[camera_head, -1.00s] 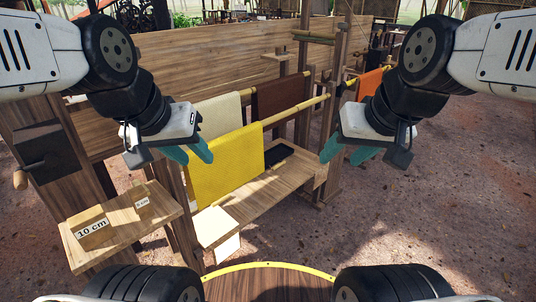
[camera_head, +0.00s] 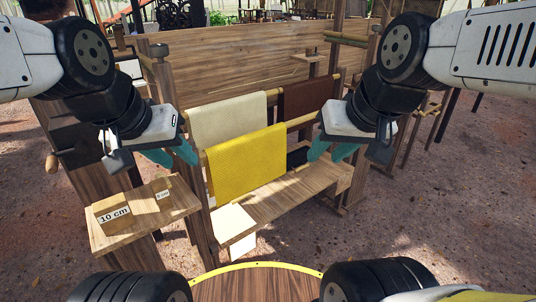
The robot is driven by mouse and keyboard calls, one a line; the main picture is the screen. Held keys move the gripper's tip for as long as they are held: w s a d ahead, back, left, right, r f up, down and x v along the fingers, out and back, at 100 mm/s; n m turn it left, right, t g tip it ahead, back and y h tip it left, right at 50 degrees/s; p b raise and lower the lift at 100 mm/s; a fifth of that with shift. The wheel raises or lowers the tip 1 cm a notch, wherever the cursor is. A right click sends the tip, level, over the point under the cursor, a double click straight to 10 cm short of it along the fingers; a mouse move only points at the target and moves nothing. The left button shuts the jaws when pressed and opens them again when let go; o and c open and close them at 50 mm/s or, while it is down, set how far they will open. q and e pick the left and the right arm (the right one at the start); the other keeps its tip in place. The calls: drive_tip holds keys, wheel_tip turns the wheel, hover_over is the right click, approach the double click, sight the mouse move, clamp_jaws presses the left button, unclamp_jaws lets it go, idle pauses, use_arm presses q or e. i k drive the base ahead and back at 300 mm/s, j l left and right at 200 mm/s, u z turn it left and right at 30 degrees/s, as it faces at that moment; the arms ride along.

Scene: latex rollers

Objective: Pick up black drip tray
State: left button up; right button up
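The black drip tray (camera_head: 297,157) lies on the wooden shelf behind the hanging yellow sheet. Only a dark part of it shows, between the sheet and my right gripper, so its full outline is hidden. My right gripper (camera_head: 331,153) has its teal fingers apart with nothing between them. In the picture it is just right of the tray, and I cannot tell the depth between them. My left gripper (camera_head: 172,155) also has its teal fingers apart and is empty, left of the yellow sheet.
The yellow sheet (camera_head: 246,166), a cream sheet (camera_head: 228,122) and a brown sheet (camera_head: 304,96) hang on rails around the shelf (camera_head: 285,195). Wooden posts stand at both ends. A small side shelf (camera_head: 150,222) holds a 10 cm block (camera_head: 112,212) and a smaller block.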

sight(298, 156)
drive_tip(key=i+l+u, duration=0.35)
drive_tip(key=l+u, duration=0.4)
drive_tip(key=i+l, duration=0.15)
drive_tip(key=l, duration=0.25)
drive_tip(key=i+l+u, duration=0.15)
drive_tip(key=l, duration=0.25)
drive_tip(key=i+l, duration=0.1)
drive_tip(key=l, duration=0.25)
drive_tip(key=i+l+u, duration=0.1)
drive_tip(key=l, duration=0.35)
drive_tip(key=i+l, duration=0.1)
drive_tip(key=l, duration=0.3)
drive_tip(key=i+l+u, duration=0.15)
drive_tip(key=l, duration=0.25)
drive_tip(key=i+l, duration=0.1)
drive_tip(key=l, duration=0.95)
drive_tip(key=i, duration=0.25)
drive_tip(key=j+z, duration=0.15)
drive_tip(key=z, duration=0.55)
drive_tip(key=k+j+z, duration=0.2)
drive_tip(key=j+z, duration=0.25)
drive_tip(key=j, duration=0.15)
drive_tip(key=k+j+z, duration=0.65)
drive_tip(key=k+j, duration=0.35)
